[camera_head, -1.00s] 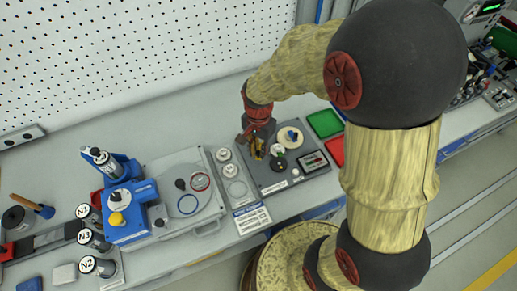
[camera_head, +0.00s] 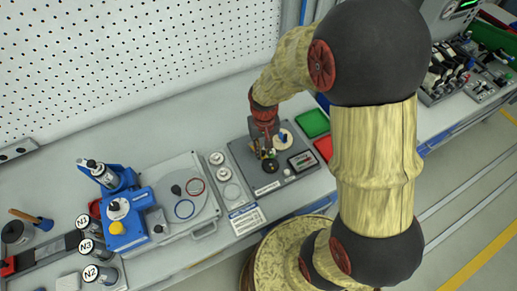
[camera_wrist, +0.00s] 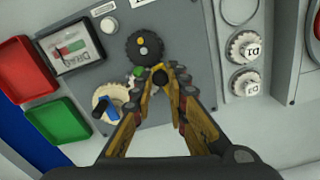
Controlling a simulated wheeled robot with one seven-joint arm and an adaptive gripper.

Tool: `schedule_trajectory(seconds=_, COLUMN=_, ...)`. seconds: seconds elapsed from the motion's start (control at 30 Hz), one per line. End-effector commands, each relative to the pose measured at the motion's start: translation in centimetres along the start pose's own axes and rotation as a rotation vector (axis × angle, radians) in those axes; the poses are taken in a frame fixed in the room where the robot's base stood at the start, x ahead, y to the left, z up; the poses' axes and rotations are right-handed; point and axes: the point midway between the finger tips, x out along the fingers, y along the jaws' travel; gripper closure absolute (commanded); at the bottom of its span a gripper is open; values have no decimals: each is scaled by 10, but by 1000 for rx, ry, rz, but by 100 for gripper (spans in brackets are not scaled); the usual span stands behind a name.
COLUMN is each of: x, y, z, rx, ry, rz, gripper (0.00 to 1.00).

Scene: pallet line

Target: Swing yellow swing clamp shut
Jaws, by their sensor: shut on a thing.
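The yellow swing clamp shows as a small yellow piece (camera_wrist: 158,67) between my fingertips in the wrist view, with a dark round tip just below it. My gripper (camera_wrist: 165,76) is shut on it, and the yellow fingers hide most of the clamp. In the head view my gripper (camera_head: 268,153) is low over the grey fixture plate (camera_head: 240,150). A black round knob (camera_wrist: 144,46) with yellow dots lies just beyond the fingertips. A small green knob (camera_wrist: 138,72) is close to their left. How far the clamp is swung cannot be told.
A cream disc (camera_wrist: 101,98) with a blue lever (camera_wrist: 108,109) is beside my left finger. A meter (camera_wrist: 77,48), a red tray (camera_wrist: 22,69) and a green tray (camera_wrist: 58,121) lie further left. White D1 knobs (camera_wrist: 247,83) stand to the right.

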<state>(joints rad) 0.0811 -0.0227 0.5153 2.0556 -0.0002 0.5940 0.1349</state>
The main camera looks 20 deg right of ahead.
Motion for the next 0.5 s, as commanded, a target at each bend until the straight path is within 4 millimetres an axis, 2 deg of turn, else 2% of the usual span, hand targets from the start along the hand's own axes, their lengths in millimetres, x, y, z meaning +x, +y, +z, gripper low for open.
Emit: schedule_trajectory(seconds=0.5, x=-2, y=22, z=-21, rx=-454, ry=3, rz=0, gripper=100)
